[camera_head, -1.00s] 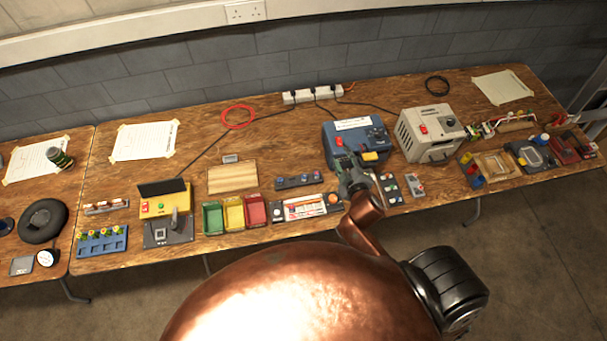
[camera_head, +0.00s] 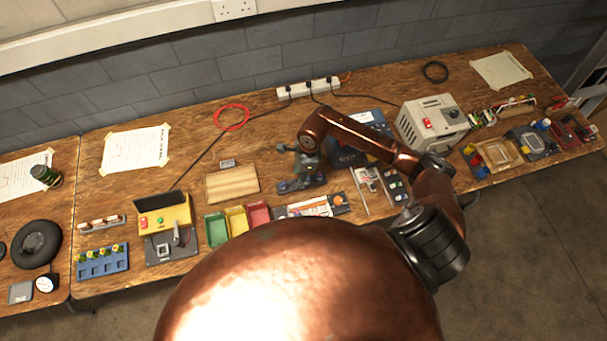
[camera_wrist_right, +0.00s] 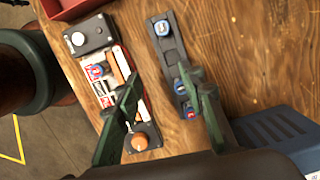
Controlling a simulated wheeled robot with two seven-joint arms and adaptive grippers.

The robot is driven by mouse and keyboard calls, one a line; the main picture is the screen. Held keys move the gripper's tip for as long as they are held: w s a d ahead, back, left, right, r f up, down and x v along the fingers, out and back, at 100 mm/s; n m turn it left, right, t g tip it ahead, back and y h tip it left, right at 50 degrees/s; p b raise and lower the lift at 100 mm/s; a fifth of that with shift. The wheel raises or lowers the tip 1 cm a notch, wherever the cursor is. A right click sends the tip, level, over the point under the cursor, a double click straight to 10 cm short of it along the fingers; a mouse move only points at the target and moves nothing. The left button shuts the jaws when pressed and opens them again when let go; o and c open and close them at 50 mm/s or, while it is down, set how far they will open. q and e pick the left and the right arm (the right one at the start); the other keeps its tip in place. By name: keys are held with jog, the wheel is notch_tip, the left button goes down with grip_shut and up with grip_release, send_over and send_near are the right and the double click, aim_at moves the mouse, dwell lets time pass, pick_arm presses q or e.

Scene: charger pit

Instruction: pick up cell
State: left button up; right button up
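My right gripper (camera_head: 290,178) hangs over the dark cell rack (camera_head: 316,181), which it partly hides in the head view. In the right wrist view my right gripper (camera_wrist_right: 163,95) is open, with its two dark green fingers spread and nothing between them. One cell (camera_wrist_right: 162,28) stands at the rack's far end. Another cell (camera_wrist_right: 181,86) is beside the right finger, which partly covers that end of the rack. I see no contact between fingers and cells. My left gripper is out of view.
A tester panel (camera_wrist_right: 78,38) with an orange knob lies beside the rack. Green (camera_head: 215,229), yellow (camera_head: 236,221) and red (camera_head: 258,213) bins are left of it. The blue charger (camera_head: 345,154) is partly behind my arm. A wooden board (camera_head: 232,184) lies to the left.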

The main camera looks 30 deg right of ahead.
aim_at(307, 179)
jog(key=d+h, duration=0.1)
jog(key=d, duration=0.1)
jog(key=d+h, duration=0.1)
jog(key=d, duration=0.1)
jog(key=shift+w+d+f, duration=0.2)
jog(key=shift+d, duration=0.15)
jog(key=shift+d+f, duration=0.15)
jog(key=shift+f, duration=0.65)
jog(key=f, duration=0.2)
jog(key=a+f+p, duration=0.1)
jog(key=f, duration=0.2)
jog(key=shift+w+f, duration=0.1)
jog(key=shift+w, duration=0.1)
jog(key=shift+f, duration=0.35)
grip_shut()
